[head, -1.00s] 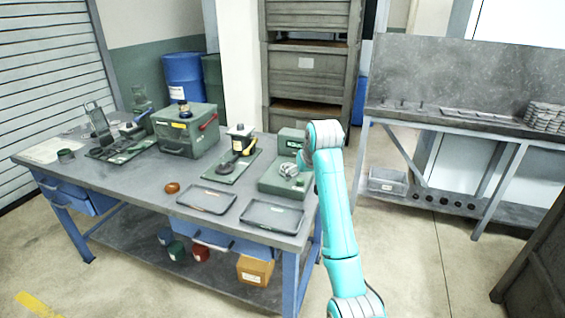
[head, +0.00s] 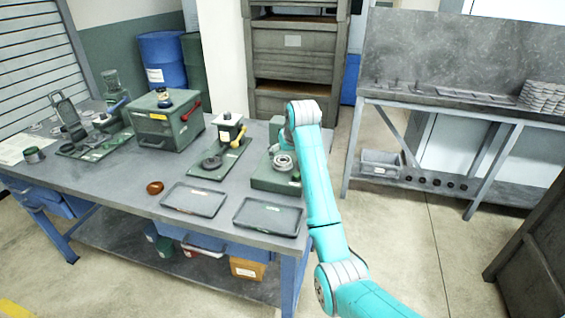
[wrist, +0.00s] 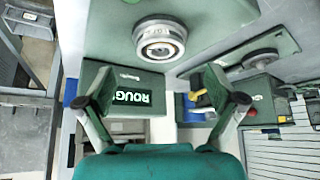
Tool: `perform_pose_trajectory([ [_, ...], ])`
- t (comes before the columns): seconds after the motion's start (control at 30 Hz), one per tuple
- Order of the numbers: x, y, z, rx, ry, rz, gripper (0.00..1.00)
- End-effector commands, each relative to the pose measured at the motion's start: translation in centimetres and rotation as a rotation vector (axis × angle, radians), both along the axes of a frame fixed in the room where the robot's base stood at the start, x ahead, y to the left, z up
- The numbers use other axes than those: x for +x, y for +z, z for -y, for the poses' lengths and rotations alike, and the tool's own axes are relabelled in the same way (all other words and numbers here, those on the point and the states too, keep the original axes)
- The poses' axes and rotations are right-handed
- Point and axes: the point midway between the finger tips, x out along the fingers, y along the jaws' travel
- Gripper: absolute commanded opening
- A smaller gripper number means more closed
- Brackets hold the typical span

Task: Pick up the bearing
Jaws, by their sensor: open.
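The bearing (wrist: 160,42), a silvery ring with a darker center, shows at the top middle of the wrist view, at a green block. In the head view the bearing (head: 284,162) shows on the green block (head: 272,180) at the table's right end, just left of my arm. My gripper (wrist: 158,88) is open, its two dark fingers spread wide with nothing between them. The bearing lies beyond the fingertips in the wrist view, apart from them. In the head view my gripper is mostly hidden behind my teal arm.
Two grey trays (head: 194,199) and (head: 268,217) lie along the table's front edge, beside a small orange-brown ring (head: 155,187). A green plate (head: 220,163) bears a lever tool and a dark ring. A green case (head: 165,120) stands behind. A workbench (head: 450,105) stands at right.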

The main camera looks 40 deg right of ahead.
Motion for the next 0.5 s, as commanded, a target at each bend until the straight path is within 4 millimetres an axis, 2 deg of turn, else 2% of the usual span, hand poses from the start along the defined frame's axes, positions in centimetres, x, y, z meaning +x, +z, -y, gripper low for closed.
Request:
perform_pose_trajectory([
  [0.3, 2.0, -3.3, 0.6, 0.001, 0.000, -0.003, 0.93],
  [0.5, 2.7, -4.3, 0.9, 0.000, 0.000, 0.000, 0.93],
])
